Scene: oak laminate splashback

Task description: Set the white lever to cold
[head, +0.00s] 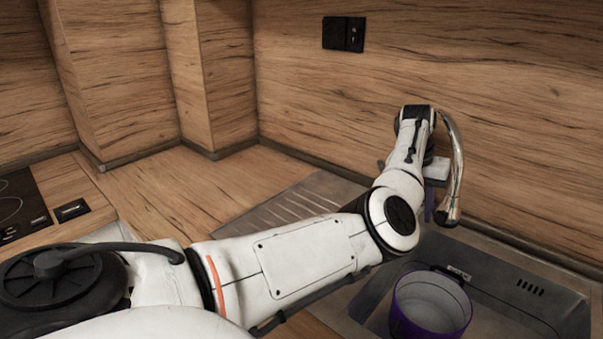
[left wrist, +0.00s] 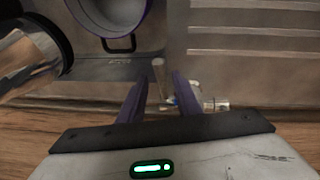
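The chrome tap (head: 455,165) rises behind the sink in the head view, and its curved spout points down over the basin. My left gripper (head: 430,205) is beside the tap base, mostly hidden behind my own arm. In the left wrist view, the two purple fingers of the left gripper (left wrist: 160,88) stand apart. A narrow pale bar (left wrist: 158,72), which may be the white lever, shows between the fingertips; contact cannot be told. A small chrome fitting (left wrist: 215,103) is just right of the fingers. The lever is hidden in the head view. My right gripper is not in view.
A purple pot (head: 430,305) with a pale inside stands in the steel sink (head: 540,310). The ribbed drainer (head: 290,205) left of the sink is clear. The wooden splashback (head: 530,110) is close behind the tap. A black hob (head: 20,205) is at far left.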

